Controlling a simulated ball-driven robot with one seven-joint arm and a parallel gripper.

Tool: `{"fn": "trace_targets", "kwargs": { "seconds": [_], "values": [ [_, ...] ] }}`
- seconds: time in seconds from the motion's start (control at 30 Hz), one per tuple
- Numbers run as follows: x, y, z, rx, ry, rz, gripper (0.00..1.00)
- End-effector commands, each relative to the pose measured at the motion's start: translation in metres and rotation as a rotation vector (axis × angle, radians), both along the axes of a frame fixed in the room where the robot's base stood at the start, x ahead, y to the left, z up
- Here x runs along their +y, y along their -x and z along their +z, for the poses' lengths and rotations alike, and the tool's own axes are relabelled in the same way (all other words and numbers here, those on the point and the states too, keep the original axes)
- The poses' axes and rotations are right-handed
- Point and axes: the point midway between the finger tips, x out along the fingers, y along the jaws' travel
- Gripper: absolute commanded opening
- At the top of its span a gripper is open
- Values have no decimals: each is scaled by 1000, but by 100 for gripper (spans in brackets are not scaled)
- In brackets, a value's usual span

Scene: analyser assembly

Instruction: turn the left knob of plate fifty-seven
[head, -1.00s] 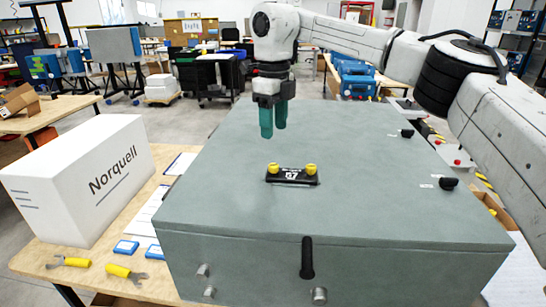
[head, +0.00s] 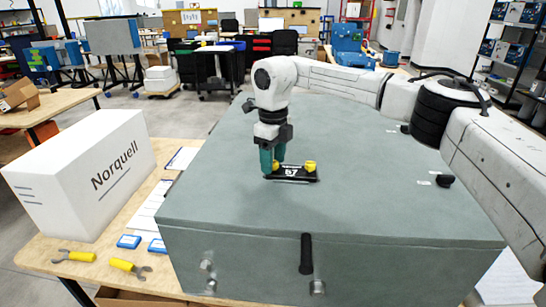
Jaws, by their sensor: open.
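Plate fifty-seven (head: 291,175) is a small black plate with a white "57", lying on top of the grey-green analyser box (head: 370,208). It bears two yellow knobs. The right knob (head: 310,166) stands clear in view. The left knob (head: 276,167) is partly hidden by my gripper (head: 272,168), which points down with its teal fingers on either side of that knob. The fingers are open. I cannot tell whether they touch the knob.
A white Norquell box (head: 85,175) stands on the wooden table to the left, with yellow-handled tools (head: 122,265) and blue-edged cards (head: 129,242) near it. Black knobs (head: 445,181) stand on the box's right side. A black handle (head: 306,254) is on its front. The lid around the plate is clear.

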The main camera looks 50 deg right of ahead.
Motion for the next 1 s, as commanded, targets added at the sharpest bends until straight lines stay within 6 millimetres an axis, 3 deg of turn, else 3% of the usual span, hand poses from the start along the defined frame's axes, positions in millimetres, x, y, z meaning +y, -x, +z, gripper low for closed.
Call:
{"fn": "trace_targets", "kwargs": {
  "seconds": [0.07, 0.6, 1.0],
  "values": [
    [0, 0, 0, 0, 0, 0, 52],
    [0, 0, 1, -1, 0, 0, 0],
    [0, -1, 1, -1, 0, -70, 0]
  ]
}}
